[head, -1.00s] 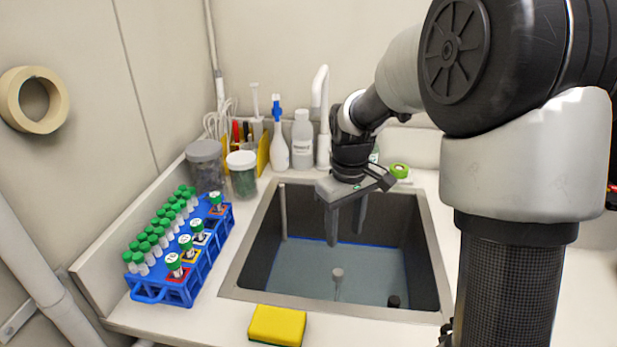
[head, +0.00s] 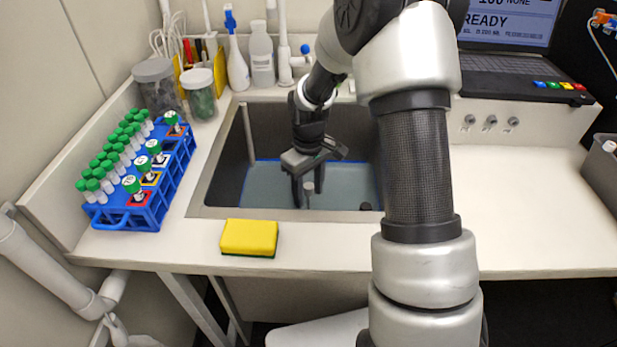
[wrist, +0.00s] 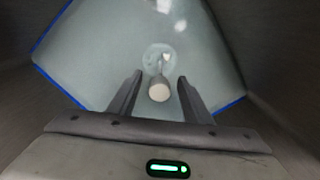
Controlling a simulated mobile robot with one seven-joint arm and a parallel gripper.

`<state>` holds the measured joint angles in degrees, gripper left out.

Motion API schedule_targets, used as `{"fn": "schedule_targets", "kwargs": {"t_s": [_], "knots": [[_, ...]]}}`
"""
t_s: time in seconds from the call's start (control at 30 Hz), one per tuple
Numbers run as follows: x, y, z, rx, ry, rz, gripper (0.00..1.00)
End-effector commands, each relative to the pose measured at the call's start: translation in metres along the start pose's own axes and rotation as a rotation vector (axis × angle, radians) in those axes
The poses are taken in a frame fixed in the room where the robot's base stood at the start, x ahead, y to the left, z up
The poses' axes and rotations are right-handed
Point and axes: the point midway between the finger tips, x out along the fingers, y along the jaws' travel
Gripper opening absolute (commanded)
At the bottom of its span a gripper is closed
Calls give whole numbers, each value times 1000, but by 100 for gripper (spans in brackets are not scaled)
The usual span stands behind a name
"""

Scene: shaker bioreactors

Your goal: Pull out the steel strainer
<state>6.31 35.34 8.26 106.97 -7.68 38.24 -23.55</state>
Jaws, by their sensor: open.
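The strainer's pale knob on a thin stem (head: 308,187) stands up from the floor of the sink (head: 205,200), which holds bluish water. In the wrist view the knob (wrist: 158,92) lies between my two fingers, with a pale round shape around the stem's foot. My gripper (head: 308,199) points down inside the sink, open, with one finger on each side of the knob. In the wrist view the gripper (wrist: 159,78) shows gaps between both fingers and the knob. The strainer's lower part under the water is not clear.
A dark stub (head: 366,206) sits at the sink's right front, and an upright pipe (head: 248,135) at its back left. A yellow sponge (head: 249,236) lies in front. A blue tube rack (head: 160,195) stands left.

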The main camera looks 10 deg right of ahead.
Motion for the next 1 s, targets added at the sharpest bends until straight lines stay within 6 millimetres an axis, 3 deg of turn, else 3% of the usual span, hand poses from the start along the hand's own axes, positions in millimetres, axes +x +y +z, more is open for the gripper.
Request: {"fn": "schedule_targets", "kwargs": {"t_s": [0.03, 0.23, 0.67, 0.9, 1.0], "knots": [[12, 0, 1, 0, -2, -2, 45], [35, 0, 0, 1, -1, 0, 45], [43, 0, 0, 0, 1, 1, 45], [42, 0, 0, 0, 1, 0, 4], [42, 0, 0, 0, 1, 1, 0]]}}
